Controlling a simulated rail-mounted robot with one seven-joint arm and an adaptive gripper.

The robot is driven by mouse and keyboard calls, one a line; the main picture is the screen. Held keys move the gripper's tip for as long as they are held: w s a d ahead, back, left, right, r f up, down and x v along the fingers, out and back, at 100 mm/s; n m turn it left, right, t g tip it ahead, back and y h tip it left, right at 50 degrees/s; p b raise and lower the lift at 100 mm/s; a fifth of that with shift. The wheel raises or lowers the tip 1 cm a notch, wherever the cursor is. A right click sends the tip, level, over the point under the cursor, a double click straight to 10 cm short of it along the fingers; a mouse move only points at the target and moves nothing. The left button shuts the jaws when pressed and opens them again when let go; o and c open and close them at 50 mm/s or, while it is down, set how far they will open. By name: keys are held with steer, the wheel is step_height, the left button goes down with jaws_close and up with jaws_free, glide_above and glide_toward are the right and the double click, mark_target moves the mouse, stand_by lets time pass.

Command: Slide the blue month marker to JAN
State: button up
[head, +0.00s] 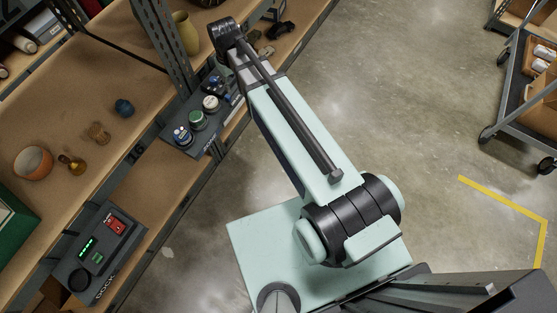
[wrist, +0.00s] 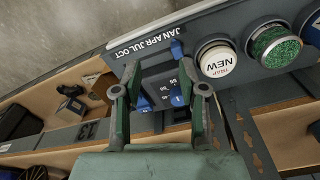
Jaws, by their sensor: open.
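In the head view my arm hides most of the gripper, and the marker cannot be made out.
Right of the strip are a white NEW button (wrist: 217,62) and a green-topped round knob (wrist: 275,47). The panel (head: 207,139) is mounted at the shelf edge. A DOCK box (head: 98,258) with a red switch stands lower left. A cart (head: 520,90) stands far right.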

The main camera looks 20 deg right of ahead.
steer(key=s+d+f+m+g, duration=0.1)
steer(key=s+d+f+g, duration=0.1)
steer(key=s+f, duration=0.9)
steer(key=s+d+f+m+g, duration=0.2)
steer(key=s+d+f, duration=0.3)
steer(key=s+f, duration=0.7)
steer(key=shift+s+p, duration=0.25)
steer(key=shift+p, duration=0.15)
steer(key=s+f+g, duration=0.1)
steer(key=s+f, duration=0.1)
steer(key=s, duration=0.6)
steer(key=s+f+g, duration=0.2)
steer(key=s+f, duration=0.1)
steer(key=s, duration=0.5)
steer(key=shift+s+f+m, duration=0.3)
steer(key=shift+s, duration=0.1)
steer(key=shift+d, duration=0.1)
stand_by(2.0)
steer(key=s+f+g+b, duration=0.2)
steer(key=f+b, duration=0.7)
steer(key=b, duration=0.4)
steer(key=s+f+g+b, duration=0.2)
steer(key=f+b, duration=0.7)
steer(key=b, duration=0.5)
steer(key=shift+s+f+g, duration=0.3)
steer(key=shift+f+g, duration=0.1)
steer(key=shift+g, duration=0.2)
